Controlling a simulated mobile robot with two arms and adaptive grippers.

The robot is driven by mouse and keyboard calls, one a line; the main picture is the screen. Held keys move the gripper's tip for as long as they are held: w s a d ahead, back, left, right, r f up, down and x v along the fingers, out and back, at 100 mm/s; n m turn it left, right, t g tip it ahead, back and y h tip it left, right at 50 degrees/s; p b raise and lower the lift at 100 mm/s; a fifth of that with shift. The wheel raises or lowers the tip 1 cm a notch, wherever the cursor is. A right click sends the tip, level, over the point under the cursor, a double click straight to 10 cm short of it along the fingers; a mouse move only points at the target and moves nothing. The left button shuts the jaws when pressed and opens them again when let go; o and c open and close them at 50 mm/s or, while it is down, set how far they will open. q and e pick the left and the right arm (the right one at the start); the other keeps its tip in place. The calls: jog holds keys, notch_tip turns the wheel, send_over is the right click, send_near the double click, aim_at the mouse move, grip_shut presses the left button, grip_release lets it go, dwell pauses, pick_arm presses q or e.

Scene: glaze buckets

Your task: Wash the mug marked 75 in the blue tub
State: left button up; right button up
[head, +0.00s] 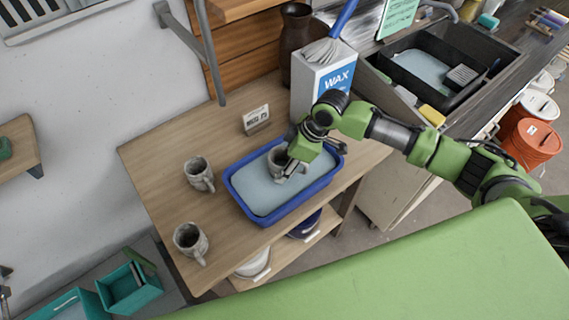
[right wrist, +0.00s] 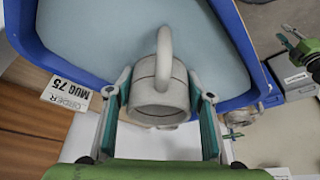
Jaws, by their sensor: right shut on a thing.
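The blue tub (head: 240,198) stands on the wooden table and holds pale blue-grey water. My left gripper is not in view.
A card (right wrist: 67,93) reading "ORDER MUG 75" stands behind the tub. A white WAX box (head: 322,82) and dark vase (head: 295,40) stand at the back. A sink (head: 480,105) is at right.

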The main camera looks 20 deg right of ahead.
jog(key=shift+r, duration=2.6)
jog(key=shift+w, duration=0.1)
jog(key=shift+r, duration=2.35)
